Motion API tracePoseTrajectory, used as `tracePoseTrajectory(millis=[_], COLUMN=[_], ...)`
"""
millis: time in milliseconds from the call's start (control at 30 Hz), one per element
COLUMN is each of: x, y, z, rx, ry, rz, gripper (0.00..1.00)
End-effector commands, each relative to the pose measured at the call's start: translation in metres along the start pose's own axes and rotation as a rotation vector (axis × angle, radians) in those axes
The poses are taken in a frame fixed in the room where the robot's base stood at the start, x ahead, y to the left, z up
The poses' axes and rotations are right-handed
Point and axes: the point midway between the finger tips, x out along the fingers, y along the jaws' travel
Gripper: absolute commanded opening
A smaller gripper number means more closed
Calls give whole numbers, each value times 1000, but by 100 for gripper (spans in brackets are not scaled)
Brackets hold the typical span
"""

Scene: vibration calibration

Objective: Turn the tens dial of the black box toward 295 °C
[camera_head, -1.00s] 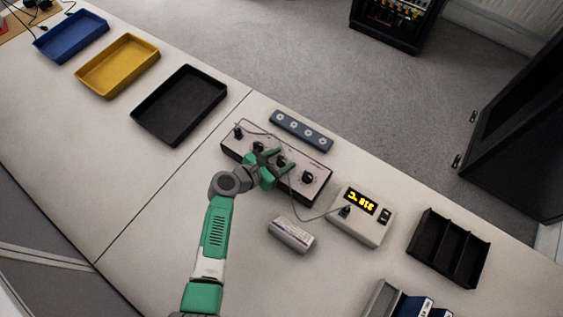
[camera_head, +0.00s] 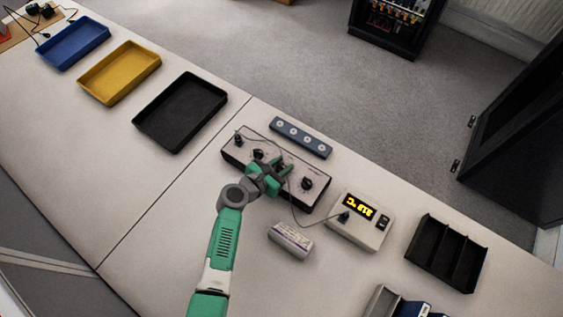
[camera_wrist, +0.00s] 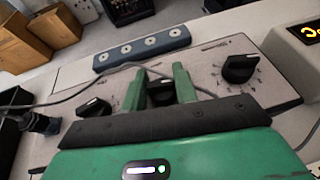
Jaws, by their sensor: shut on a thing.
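The black box (camera_head: 292,196) has a light top panel with a row of three black dials. My gripper (camera_head: 284,176) is over its middle. In the wrist view its two green fingers (camera_wrist: 158,88) stand on either side of the middle dial (camera_wrist: 160,93), shut on it. The left dial (camera_head: 258,154) and the right dial (camera_head: 307,183) are clear of the fingers. The fingers partly hide the middle dial, so its exact setting cannot be read. The meter (camera_head: 361,220) has a lit yellow display that appears upside down; its digits are hard to read.
A cable runs from a plug (camera_head: 238,140) at the box's left end across the panel to the meter. A blue-grey strip (camera_head: 301,137) lies behind the box. A pale block (camera_head: 290,241) lies in front. A black divided tray (camera_head: 446,252) stands at the right.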

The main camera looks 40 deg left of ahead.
Motion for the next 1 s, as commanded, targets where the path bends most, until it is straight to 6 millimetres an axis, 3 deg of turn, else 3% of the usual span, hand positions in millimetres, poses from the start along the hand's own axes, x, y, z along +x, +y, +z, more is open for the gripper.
tracePoseTrajectory(millis=[500,1000], x=[-1,0], y=[-2,0], z=[2,0], rx=[-121,-151], ry=[2,0], rz=[289,363], gripper=[6,6])
